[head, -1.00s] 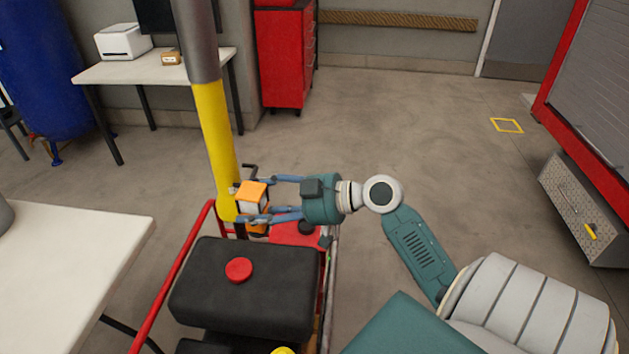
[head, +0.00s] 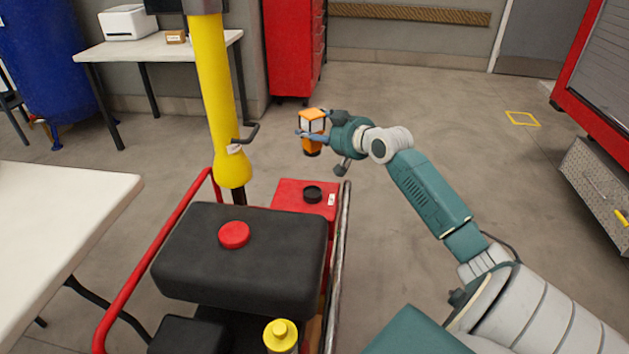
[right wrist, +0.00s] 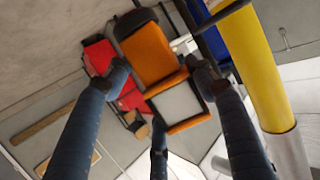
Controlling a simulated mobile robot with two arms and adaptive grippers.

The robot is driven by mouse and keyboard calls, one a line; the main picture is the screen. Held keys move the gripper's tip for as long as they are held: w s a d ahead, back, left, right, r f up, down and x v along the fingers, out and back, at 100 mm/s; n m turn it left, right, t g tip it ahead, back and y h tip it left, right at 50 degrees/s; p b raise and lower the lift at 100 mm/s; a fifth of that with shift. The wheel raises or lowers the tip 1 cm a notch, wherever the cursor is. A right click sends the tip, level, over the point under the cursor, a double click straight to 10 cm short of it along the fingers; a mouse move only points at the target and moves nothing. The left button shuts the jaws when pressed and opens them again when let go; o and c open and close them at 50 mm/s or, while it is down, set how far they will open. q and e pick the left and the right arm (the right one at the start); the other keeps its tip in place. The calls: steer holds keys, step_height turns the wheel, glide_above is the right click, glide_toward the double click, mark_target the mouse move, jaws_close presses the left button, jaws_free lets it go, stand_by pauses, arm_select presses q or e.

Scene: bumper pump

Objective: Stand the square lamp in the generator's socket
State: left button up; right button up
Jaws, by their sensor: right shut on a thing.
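The square lamp (head: 313,123) has an orange cap, pale panels and an orange-and-black base. It is about upright in the head view. My right gripper (head: 312,128) is shut on it and holds it in the air, above and beyond the generator. The lamp fills the space between the fingers in the right wrist view (right wrist: 165,75). The generator has a black tank (head: 245,262) with a red cap and a red box (head: 290,196) behind it. A round black ring (head: 313,194), which looks like the socket, sits on the red box, apart from the lamp. My left gripper is out of view.
A yellow mast (head: 214,100) with a crank handle (head: 250,135) stands left of the lamp. A red rail (head: 150,270) runs along the generator's left side. A white table (head: 60,215) is at the left. The floor right of the generator is clear.

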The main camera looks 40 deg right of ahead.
step_height(320, 180, down, 15)
steer(key=b, duration=0.3)
steer(key=shift+r, duration=0.15)
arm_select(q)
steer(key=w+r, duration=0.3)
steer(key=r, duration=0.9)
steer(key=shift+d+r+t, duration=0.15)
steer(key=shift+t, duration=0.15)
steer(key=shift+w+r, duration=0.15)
arm_select(e)
steer(key=o, duration=1.3)
steer(key=shift+f, duration=0.25)
steer(key=shift+o, duration=0.5)
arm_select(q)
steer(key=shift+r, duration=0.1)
arm_select(e)
steer(key=shift+s+r, duration=0.1)
steer(key=shift+r, duration=0.05)
